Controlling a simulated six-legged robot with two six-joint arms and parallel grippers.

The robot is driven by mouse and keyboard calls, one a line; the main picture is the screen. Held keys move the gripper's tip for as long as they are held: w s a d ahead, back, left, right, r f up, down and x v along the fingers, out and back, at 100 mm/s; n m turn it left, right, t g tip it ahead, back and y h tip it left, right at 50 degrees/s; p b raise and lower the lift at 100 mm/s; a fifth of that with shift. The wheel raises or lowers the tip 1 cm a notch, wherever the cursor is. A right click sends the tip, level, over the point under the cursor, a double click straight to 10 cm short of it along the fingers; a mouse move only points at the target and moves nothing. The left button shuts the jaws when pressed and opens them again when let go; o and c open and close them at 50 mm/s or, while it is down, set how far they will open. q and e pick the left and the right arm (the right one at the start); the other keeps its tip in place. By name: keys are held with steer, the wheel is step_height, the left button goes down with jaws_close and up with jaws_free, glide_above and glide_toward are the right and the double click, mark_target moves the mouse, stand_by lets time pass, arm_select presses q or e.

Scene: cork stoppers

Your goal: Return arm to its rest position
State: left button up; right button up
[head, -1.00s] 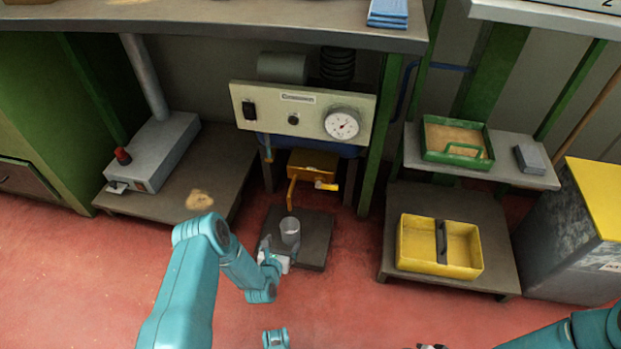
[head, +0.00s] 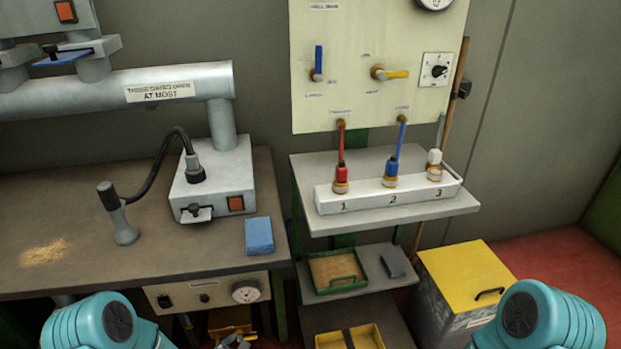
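My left arm (head: 105,322) shows at the bottom left as a rounded teal joint with a dark disc. My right arm (head: 540,318) shows at the bottom right as a similar teal joint. Neither arm touches the bench or shelves in this view. Small grey parts show at the bottom edge below the bench; I cannot tell whether they belong to a gripper. I can make out no gripper fingers clearly, and whatever lies below the frame is hidden.
A bench (head: 150,246) carries a grey device (head: 213,178), a blue block (head: 259,236) and spilled granules (head: 45,252). A shelf (head: 400,218) holds a numbered white rack (head: 388,198). Below are a green tray (head: 337,286), a yellow tray (head: 370,338) and a yellow-lidded bin (head: 466,275).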

arm_select(q)
steer(key=s+d+r+m+g+h+p, duration=0.1)
steer(key=s+d+r+m+g+p, duration=0.25)
steer(key=s+r+m, duration=0.4)
steer(key=s+d+f+m+g+h, duration=0.1)
steer(key=s+m+g, duration=0.5)
steer(key=s+m, duration=0.9)
steer(key=shift+s+d+f+m+b, duration=0.2)
steer(key=shift+d+f+m+b, duration=0.25)
steer(key=shift+f+m, duration=0.35)
arm_select(e)
step_height(320, 180, up, 6)
steer(key=s+g, duration=0.1)
steer(key=s, duration=0.1)
steer(key=shift+a, duration=0.25)
arm_select(q)
steer(key=shift+r, duration=0.1)
arm_select(e)
steer(key=shift+s+f, duration=0.1)
